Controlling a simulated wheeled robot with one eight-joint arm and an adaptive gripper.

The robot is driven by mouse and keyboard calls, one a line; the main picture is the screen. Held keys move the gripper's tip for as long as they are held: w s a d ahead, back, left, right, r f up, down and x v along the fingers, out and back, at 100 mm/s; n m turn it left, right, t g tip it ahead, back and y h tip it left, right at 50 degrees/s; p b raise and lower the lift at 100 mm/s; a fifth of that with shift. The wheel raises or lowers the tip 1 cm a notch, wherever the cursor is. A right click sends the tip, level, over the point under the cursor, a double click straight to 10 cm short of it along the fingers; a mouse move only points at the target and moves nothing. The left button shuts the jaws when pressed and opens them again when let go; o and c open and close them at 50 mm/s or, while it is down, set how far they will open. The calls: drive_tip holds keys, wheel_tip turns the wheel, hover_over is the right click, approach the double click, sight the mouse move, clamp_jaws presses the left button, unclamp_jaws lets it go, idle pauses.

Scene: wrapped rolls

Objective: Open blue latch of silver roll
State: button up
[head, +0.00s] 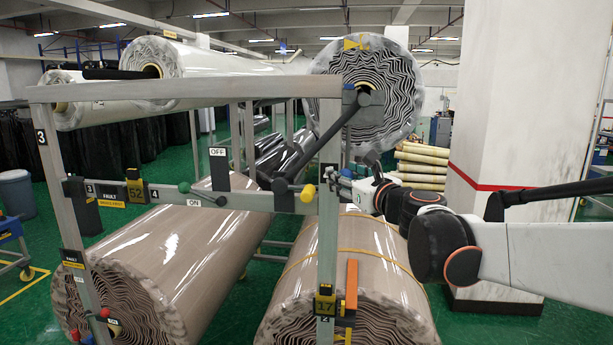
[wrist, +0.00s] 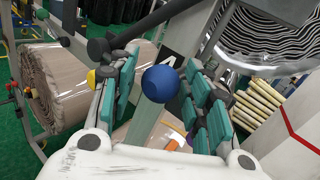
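The silver roll (head: 365,85) hangs at the top right of the metal frame, its wavy layered end facing me. It also shows at the upper right of the wrist view (wrist: 262,38). A round blue knob (wrist: 160,84), which looks like the blue latch, sits between my gripper's teal fingers in the wrist view. In the head view I cannot make it out clearly behind the gripper. My gripper (wrist: 160,62) is open, one finger on each side of the knob, with visible gaps. In the head view, my gripper (head: 346,188) is just right of the frame's right post.
A black lever (head: 325,140) slants down from the silver roll to a black ball end. A yellow knob (head: 308,193) sits left of the post. Brown rolls (head: 170,245) lie below. A white pillar (head: 520,110) stands at right, behind my arm.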

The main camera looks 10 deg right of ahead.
drive_tip(key=shift+d, duration=0.1)
clamp_jaws()
drive_tip(key=shift+s+d+n+g+y+b, duration=0.15)
drive_tip(key=shift+d+n+g+y+b, duration=0.25)
drive_tip(key=shift+d+n+y+b, duration=0.45)
drive_tip(key=shift+s+d+n+g+y+b, duration=0.1)
drive_tip(key=shift+d+n+g+y+b, duration=0.35)
drive_tip(key=shift+d+y, duration=0.75)
drive_tip(key=shift+d, duration=0.2)
drive_tip(key=shift+o, duration=2.1)
unclamp_jaws()
